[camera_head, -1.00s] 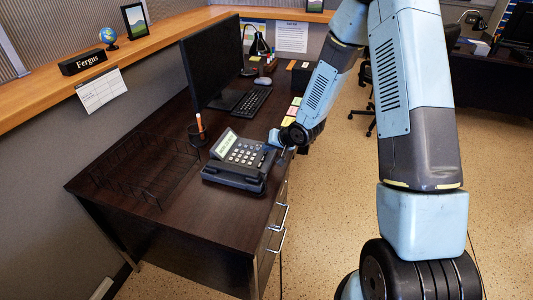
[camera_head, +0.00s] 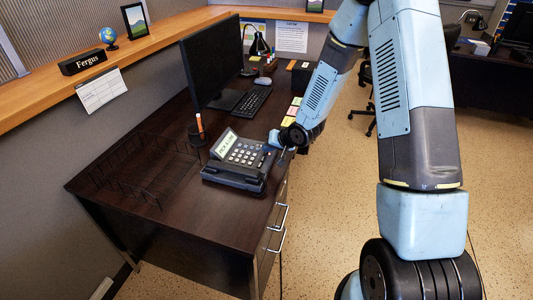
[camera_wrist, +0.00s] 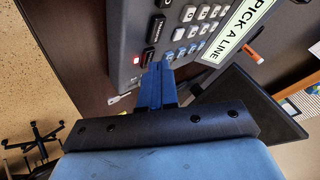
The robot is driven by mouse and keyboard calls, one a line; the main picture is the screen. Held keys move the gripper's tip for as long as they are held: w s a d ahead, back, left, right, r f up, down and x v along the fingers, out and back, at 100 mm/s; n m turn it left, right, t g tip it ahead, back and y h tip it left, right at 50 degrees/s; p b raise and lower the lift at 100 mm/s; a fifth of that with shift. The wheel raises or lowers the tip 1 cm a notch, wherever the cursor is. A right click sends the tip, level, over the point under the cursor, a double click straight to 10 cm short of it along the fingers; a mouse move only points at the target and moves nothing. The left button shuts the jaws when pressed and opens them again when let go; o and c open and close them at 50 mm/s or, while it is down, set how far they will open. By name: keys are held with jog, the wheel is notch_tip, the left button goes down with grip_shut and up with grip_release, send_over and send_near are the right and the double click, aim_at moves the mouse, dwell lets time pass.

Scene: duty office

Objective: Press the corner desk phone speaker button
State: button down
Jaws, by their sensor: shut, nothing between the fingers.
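The desk phone (camera_head: 247,151) sits on the near part of the dark desk, with its handset along the front edge. In the wrist view its dark body (camera_wrist: 122,30) fills the top, with a keypad and a display (camera_wrist: 238,32) reading "PICK A LINE". A small red light (camera_wrist: 136,60) glows near its edge, beside labelled dark buttons (camera_wrist: 155,28). My gripper (camera_wrist: 159,66) is shut and empty. Its blue fingertips are at the phone's button rows, close to the red light; I cannot tell whether they touch. In the head view it reaches the phone's right side.
A monitor (camera_head: 212,60), keyboard (camera_head: 251,101) and sticky notes (camera_head: 291,110) lie farther back. The desk's (camera_head: 215,220) front corner is clear.

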aim_at(268, 154)
jog(key=shift+r, duration=0.65)
jog(key=shift+r, duration=0.1)
jog(key=shift+r, duration=2.4)
